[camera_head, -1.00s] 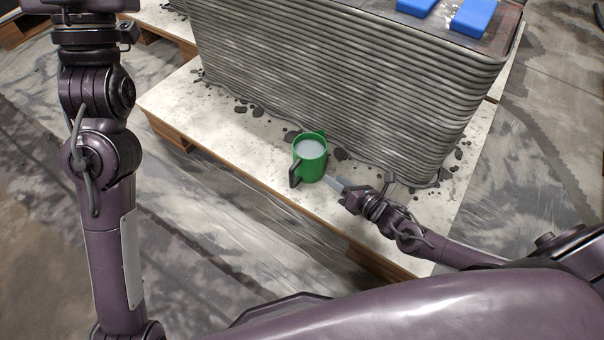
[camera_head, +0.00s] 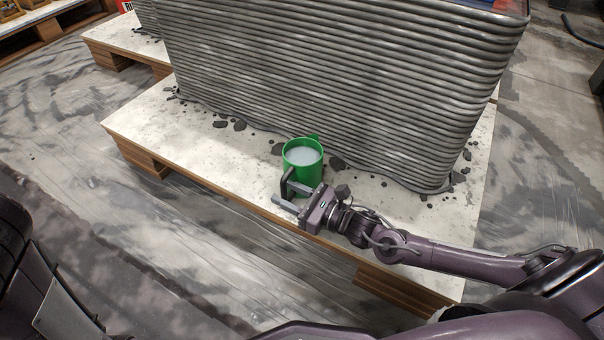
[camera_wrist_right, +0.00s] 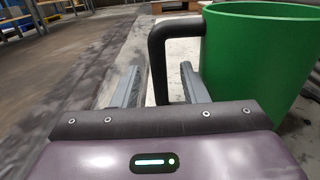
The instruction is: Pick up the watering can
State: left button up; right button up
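The green watering can (camera_head: 303,165) stands upright on the pale board of a pallet, close to the layered concrete wall, with whitish liquid showing inside. Its black handle (camera_head: 286,184) faces left and toward me. My right gripper (camera_head: 290,196) is at the handle, coming in from the right. In the right wrist view the can (camera_wrist_right: 258,55) is at the right and the upright part of the handle (camera_wrist_right: 158,70) stands between the two spread fingers (camera_wrist_right: 160,88). Gaps show on both sides of the handle. My left gripper is out of the head view.
The printed concrete wall (camera_head: 340,80) rises right behind the can. Dark crumbs (camera_head: 222,124) lie along its foot. The pallet board (camera_head: 150,122) has a clear strip at the left, and its front edge runs beneath my right arm.

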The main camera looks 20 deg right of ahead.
jog(key=x, duration=0.1)
jog(key=b+x, duration=0.1)
jog(key=shift+w+a+f, duration=0.15)
jog(key=shift+w+f, duration=0.05)
jog(key=shift+f, duration=0.05)
jog(key=shift+w+a+r, duration=0.15)
jog(key=shift+w+a, duration=0.05)
jog(key=shift+w, duration=0.1)
jog(key=shift+c, duration=0.2)
grip_shut()
jog(key=shift+s, duration=0.1)
dwell(0.6)
jog(key=shift+r, duration=0.15)
